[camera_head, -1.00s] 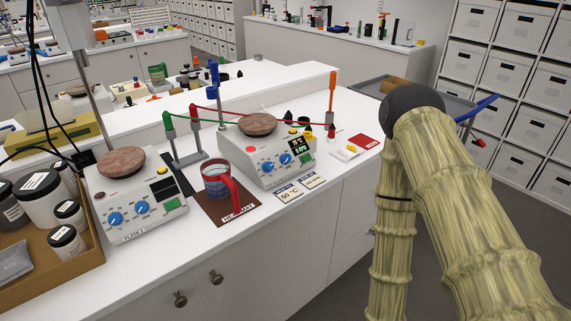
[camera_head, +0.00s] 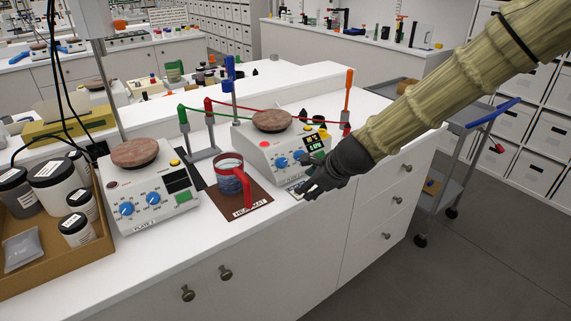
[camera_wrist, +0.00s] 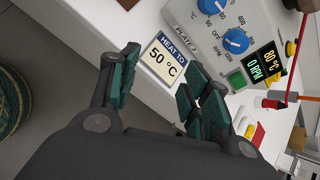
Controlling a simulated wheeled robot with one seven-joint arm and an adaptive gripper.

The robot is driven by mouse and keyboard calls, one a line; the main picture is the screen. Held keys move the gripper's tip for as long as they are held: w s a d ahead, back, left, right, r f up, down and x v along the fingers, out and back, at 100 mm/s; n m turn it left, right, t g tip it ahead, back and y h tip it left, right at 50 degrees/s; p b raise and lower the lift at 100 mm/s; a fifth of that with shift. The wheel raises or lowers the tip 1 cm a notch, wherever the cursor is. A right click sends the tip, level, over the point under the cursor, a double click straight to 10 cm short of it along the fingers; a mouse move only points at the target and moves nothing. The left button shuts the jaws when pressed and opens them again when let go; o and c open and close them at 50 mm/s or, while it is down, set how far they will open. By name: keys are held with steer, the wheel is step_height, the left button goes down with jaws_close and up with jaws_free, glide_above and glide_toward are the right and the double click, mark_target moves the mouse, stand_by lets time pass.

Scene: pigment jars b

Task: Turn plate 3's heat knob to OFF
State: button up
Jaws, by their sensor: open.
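Plate 3 is the right-hand white hotplate (camera_head: 262,152), with a round reddish-brown top, also partly in the wrist view (camera_wrist: 262,15). Its heat knob, the left blue dial (camera_head: 281,163), shows at the top edge of the wrist view (camera_wrist: 211,5), cut off by the frame, near "°C" and "OFF" markings. The second blue knob (camera_wrist: 236,40) sits beside it. The display (camera_wrist: 264,63) reads 80 °C and 0 RPM.
A glass with a red handle (camera_head: 231,178) stands on a brown heat mat (camera_head: 250,206) left of plate 3. Plate 2 (camera_head: 150,205) stands further left beside a tray of jars (camera_head: 60,255). A stand (camera_head: 347,105) rises behind plate 3. The bench's front strip is mostly clear.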

mark_target(284, 162)
step_height(284, 162, up, 9)
steer(key=w+a+m+y, duration=0.1)
steer(key=w+a+m, duration=0.1)
steer(key=shift+t, duration=0.4)
steer(key=shift+x, duration=5.65)
steer(key=shift+a+r, duration=0.15)
steer(key=c, duration=1)
